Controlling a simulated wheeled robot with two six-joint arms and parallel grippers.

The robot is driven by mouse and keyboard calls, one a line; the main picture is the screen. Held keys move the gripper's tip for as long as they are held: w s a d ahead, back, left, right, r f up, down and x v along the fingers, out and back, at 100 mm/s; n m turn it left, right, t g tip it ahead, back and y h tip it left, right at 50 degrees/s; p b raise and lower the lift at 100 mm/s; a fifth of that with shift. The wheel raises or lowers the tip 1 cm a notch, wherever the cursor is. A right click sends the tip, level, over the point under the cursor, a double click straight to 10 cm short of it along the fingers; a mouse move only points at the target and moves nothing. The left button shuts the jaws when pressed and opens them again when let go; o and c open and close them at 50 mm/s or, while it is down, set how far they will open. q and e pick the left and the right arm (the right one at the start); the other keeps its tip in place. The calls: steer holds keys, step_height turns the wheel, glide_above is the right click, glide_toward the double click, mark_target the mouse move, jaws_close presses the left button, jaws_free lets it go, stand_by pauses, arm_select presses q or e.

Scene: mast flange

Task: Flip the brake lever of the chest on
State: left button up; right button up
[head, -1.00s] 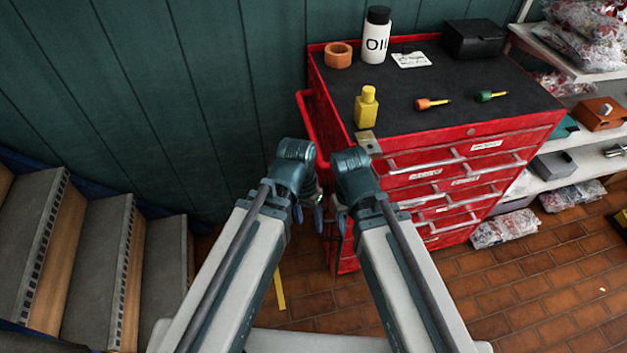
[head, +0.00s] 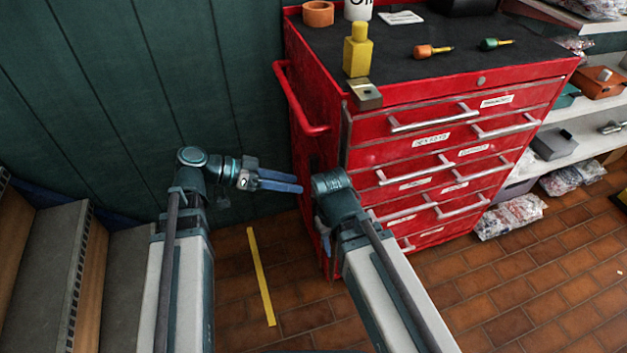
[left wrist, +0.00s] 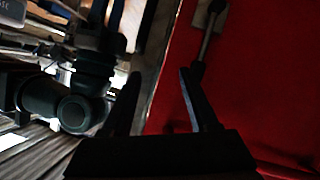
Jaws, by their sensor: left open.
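The red chest (head: 320,150) stands right of centre in the head view, its left side towards my left gripper. My left gripper (head: 300,185) is level, its fingers pointing right at that side. In the left wrist view it (left wrist: 160,75) is open, with the red side panel beyond. There a lever (left wrist: 207,42), a grey rod with a pale mount and a dark end, lies by the right fingertip; I cannot tell whether they touch. The lever does not show in the head view. My right gripper (head: 326,240) is mostly hidden behind its own wrist, in front of the chest.
A red side handle (head: 300,100) juts from the chest above my left gripper. A green wall (head: 150,70) is behind, and steps (head: 40,270) are at the left. A yellow strip (head: 261,275) lies on the tiled floor. Shelves (head: 590,125) stand at the right.

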mark_target(309, 159)
arm_select(q)
steer(key=shift+w+a+m+t+h+b, duration=1.3)
steer(key=shift+w+a+t+h+b, duration=0.5)
steer(key=shift+a+b, duration=1.25)
steer(key=x, duration=0.8)
steer(key=r+x, duration=0.1)
steer(key=x, duration=0.4)
arm_select(e)
step_height(309, 159, down, 8)
arm_select(q)
steer(key=shift+c, duration=0.2)
jaws_close()
